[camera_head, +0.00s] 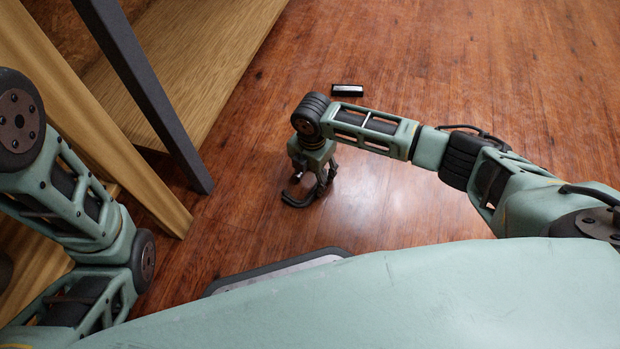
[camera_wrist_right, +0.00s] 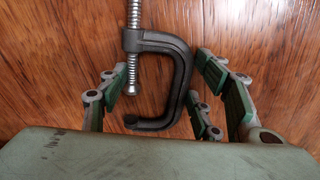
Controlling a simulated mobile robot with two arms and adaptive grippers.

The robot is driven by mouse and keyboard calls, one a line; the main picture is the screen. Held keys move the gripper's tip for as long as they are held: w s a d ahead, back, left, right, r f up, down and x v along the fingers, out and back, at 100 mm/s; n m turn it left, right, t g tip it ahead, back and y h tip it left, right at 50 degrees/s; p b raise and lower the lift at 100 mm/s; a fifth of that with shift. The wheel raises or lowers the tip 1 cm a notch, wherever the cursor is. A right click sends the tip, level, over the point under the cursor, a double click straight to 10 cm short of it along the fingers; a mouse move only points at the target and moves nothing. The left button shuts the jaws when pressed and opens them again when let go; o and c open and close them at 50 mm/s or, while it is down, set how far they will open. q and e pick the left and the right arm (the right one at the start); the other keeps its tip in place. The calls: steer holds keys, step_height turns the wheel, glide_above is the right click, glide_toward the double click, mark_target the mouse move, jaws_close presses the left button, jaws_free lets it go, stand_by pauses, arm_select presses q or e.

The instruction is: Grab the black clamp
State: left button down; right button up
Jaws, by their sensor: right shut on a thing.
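The black clamp (camera_wrist_right: 180,75) is a C-shaped frame with a silver threaded screw, seen in the right wrist view between the fingers. My right gripper (camera_wrist_right: 165,100) is shut on it, with fingers on both sides of the frame. In the head view the clamp (camera_head: 298,201) shows below my right gripper (camera_head: 318,178), low over the wooden floor. I cannot tell whether it touches the floor. My left arm shows at the left edge of the head view, but its gripper is out of view.
A small black object with a pale strip (camera_head: 347,90) lies on the floor beyond my right gripper. A wooden piece of furniture (camera_head: 200,60) with a dark metal leg (camera_head: 150,95) stands at the left. The floor (camera_head: 480,60) at the upper right is clear.

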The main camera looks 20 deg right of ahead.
steer(key=c, duration=0.5)
steer(key=shift+r, duration=0.1)
